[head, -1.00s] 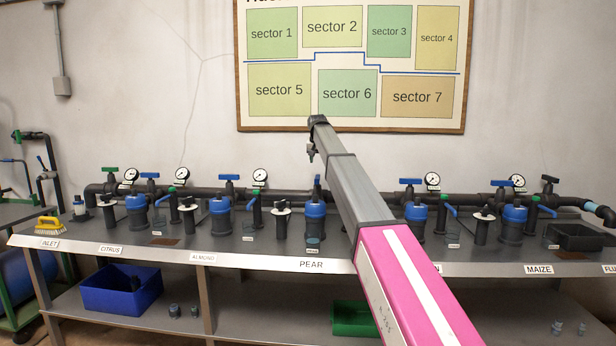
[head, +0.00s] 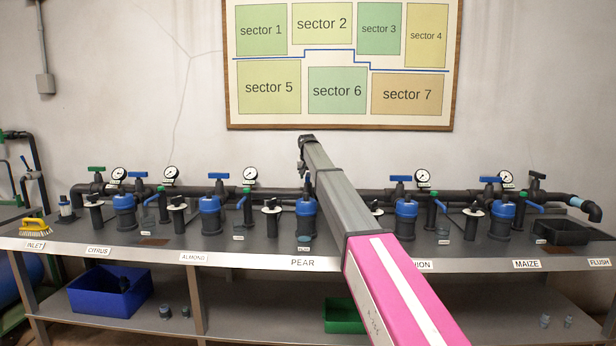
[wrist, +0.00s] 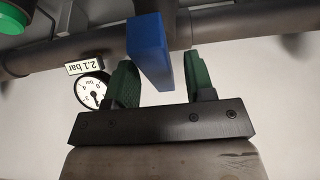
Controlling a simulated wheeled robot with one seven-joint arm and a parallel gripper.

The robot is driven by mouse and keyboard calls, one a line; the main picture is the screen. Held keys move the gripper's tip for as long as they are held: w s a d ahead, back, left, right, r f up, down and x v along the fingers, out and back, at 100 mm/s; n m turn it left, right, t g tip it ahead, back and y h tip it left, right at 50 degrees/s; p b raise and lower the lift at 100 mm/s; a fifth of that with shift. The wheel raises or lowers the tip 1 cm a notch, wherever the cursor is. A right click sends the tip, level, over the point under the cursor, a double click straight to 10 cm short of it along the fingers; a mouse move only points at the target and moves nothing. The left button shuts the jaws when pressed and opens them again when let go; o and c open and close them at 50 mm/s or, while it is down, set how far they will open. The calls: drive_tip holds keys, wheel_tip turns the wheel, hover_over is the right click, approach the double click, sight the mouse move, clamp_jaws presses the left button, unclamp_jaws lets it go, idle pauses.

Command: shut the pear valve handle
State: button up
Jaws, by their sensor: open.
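The pear valve's blue handle (wrist: 148,50) shows in the wrist view, crosswise to the dark pipe (wrist: 70,52). My gripper (wrist: 161,75) is open, with one green finger on each side of the handle. The handle reaches into the gap, nearer the left finger; clear space shows on its right. In the head view my gripper (head: 303,168) hangs from the arm's far end above the pear station, marked by the PEAR label (head: 302,262). There the gripper and arm partly hide the handle, and its angle is hard to tell.
A pressure gauge (wrist: 92,91) reading 2.1 bar sits left of the fingers in the wrist view. Neighbouring blue-handled valves (head: 219,177) and (head: 400,180) line the manifold. Blue-topped filters (head: 210,205) stand on the bench in front.

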clamp_jaws()
drive_tip(key=shift+m, duration=0.4)
drive_tip(key=m+h, duration=0.1)
drive_tip(key=m, duration=0.3)
drive_tip(key=shift+a+g+h, duration=0.1)
drive_tip(key=shift+g+h, duration=0.2)
drive_tip(key=shift+h, duration=0.1)
drive_tip(key=m+g+h, duration=0.1)
drive_tip(key=m, duration=0.3)
drive_tip(key=shift+w, duration=0.1)
drive_tip(key=m, duration=0.2)
drive_tip(key=m+g+h, duration=0.1)
drive_tip(key=m, duration=0.1)
drive_tip(key=shift+w+a+m+g, duration=0.1)
drive_tip(key=shift+m+g, duration=0.2)
drive_tip(key=shift+m, duration=0.1)
drive_tip(key=shift+m+g, duration=0.7)
drive_tip(key=shift+m, duration=1.4)
